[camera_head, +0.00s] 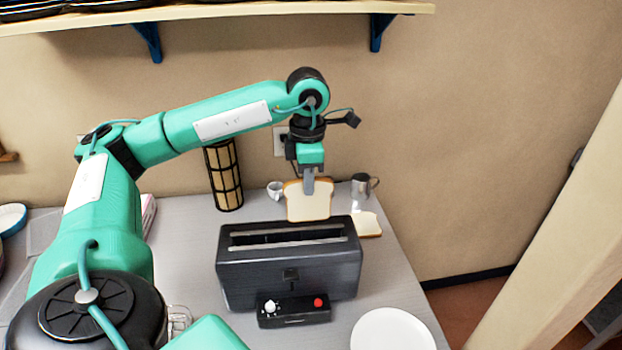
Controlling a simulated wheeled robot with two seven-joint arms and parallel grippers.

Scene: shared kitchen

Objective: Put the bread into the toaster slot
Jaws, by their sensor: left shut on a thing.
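A slice of bread (308,203) hangs upright from my left gripper (309,187), which is shut on its top edge. The slice is behind the toaster, and its lower edge shows just above the toaster's back rim. The dark grey toaster (288,275) stands on the counter with one long slot (286,237) across its top, a lever and a red button on its front. The slot looks empty. A second bread slice (368,225) lies flat on the counter to the right, behind the toaster. My right gripper is not in view.
A white plate (392,331) lies at the front right of the counter (388,277). A shelf (220,11) hangs above.

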